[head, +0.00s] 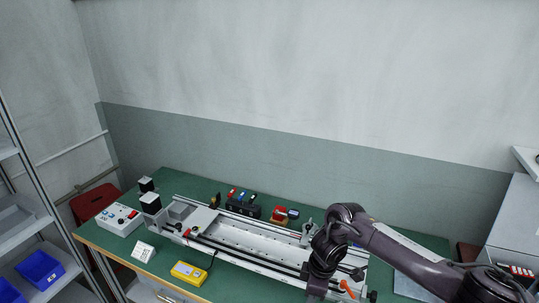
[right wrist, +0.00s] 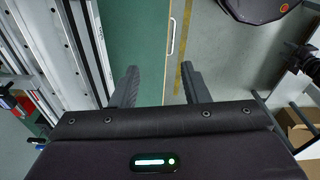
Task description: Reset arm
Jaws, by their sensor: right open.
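My right arm comes in from the right in the head view and bends down over the right end of the gantry. My right gripper (head: 317,288) is low at the front there, its fingers not clearly visible. In the right wrist view the right gripper (right wrist: 160,68) is open and empty, its two dark fingers apart above the table's front edge. The long silver gantry (head: 255,246) lies across the green table; its rails (right wrist: 72,45) show left of the fingers in the wrist view. My left gripper is not in view.
On the green table (head: 178,186) stand a white control box (head: 119,219), a yellow device (head: 189,273) and a small white sign (head: 143,251). Behind the gantry are a black tool holder (head: 243,208) and a red button (head: 280,212). A grey shelf with blue bins (head: 40,269) stands left.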

